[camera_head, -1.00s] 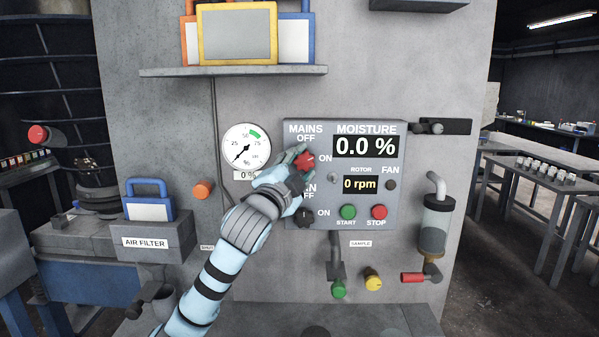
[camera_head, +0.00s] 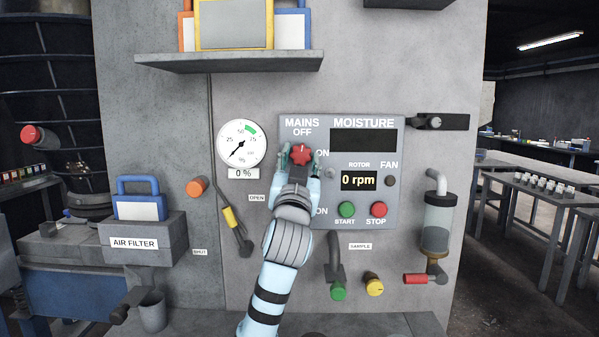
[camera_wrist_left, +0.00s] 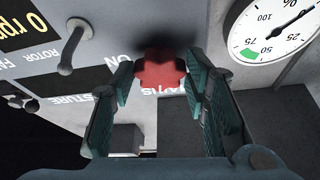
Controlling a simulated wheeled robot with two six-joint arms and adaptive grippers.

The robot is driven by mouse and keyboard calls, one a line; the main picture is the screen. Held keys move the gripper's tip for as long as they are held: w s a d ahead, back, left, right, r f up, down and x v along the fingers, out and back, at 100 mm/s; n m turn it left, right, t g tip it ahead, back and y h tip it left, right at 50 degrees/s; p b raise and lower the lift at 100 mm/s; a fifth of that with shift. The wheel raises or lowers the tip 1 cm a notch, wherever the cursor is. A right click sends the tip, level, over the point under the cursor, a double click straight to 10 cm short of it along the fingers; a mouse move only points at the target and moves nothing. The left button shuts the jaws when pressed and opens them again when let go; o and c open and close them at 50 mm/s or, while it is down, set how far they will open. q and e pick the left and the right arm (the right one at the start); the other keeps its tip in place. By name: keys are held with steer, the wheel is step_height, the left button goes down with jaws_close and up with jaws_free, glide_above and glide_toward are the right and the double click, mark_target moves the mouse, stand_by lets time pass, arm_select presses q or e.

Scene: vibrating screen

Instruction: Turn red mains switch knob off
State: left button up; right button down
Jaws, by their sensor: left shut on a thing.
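The red mains switch knob (camera_head: 301,153) is on the grey control panel (camera_head: 398,215), just below the words MAINS OFF. My left gripper (camera_head: 301,161) is shut on it, with one finger at each side. In the left wrist view the red knob (camera_wrist_left: 161,72) sits between the teal fingers (camera_wrist_left: 160,88). The moisture display (camera_head: 363,142) is dark. The rotor display (camera_head: 359,180) reads 0 rpm. My right gripper is not in view.
Close by are a round gauge (camera_head: 241,143), a small toggle (camera_head: 331,172), green start (camera_head: 347,209) and red stop (camera_head: 378,209) buttons. A shelf (camera_head: 230,61) juts out above. A yellow-gripped lever (camera_head: 230,218) hangs left of my arm.

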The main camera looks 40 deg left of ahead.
arm_select(q)
steer(key=shift+n+g+y+b, duration=0.4)
steer(key=shift+n+y+b, duration=0.3)
steer(key=shift+n, duration=0.8)
steer(key=o, duration=1.1)
steer(key=shift+d, duration=0.1)
steer(key=v, duration=1.1)
steer(key=shift+s+d+f, duration=0.15)
steer(key=shift+s+d, duration=0.1)
steer(key=shift+d, duration=0.05)
